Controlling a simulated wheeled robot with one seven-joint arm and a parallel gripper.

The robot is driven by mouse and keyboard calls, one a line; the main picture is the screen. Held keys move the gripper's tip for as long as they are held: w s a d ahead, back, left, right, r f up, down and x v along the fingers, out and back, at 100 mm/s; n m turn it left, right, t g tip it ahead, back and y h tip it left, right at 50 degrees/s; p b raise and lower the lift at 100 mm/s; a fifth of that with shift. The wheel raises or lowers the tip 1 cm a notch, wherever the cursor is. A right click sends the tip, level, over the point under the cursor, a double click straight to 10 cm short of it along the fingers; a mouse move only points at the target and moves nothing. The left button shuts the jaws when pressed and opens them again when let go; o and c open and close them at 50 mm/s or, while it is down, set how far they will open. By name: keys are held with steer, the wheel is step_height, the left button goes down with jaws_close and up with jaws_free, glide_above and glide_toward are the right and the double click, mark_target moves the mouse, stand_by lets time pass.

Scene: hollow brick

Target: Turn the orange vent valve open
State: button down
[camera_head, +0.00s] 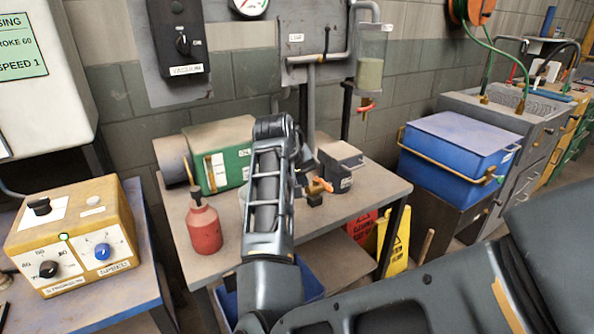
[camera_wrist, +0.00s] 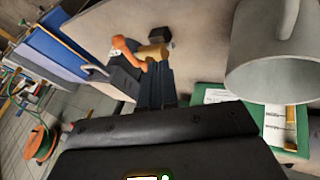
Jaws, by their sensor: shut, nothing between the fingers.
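The orange valve handle (camera_head: 322,184) shows on the grey table, just right of my arm, by a small dark box. In the wrist view the orange handle (camera_wrist: 128,46) sticks out beside a brass body (camera_wrist: 153,51), with a dark block behind. My gripper (camera_wrist: 157,72) is shut and empty. Its dark fingertips are close to the brass body and handle; I cannot tell whether they touch. In the head view my arm hides the fingers and part of the valve's surroundings.
A red bottle (camera_head: 203,222) and a green box (camera_head: 222,160) stand left of my arm. The dark box (camera_head: 340,165) is right of it. A large grey cylinder (camera_wrist: 272,70) is close on the right in the wrist view. The table's right front (camera_head: 375,190) is clear.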

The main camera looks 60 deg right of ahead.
mark_target(323, 183)
steer(key=s+d+f+p, duration=0.1)
steer(key=s+d+f, duration=0.1)
steer(key=d+f, duration=0.1)
steer(key=shift+s+d, duration=0.3)
steer(key=shift+d, duration=0.55)
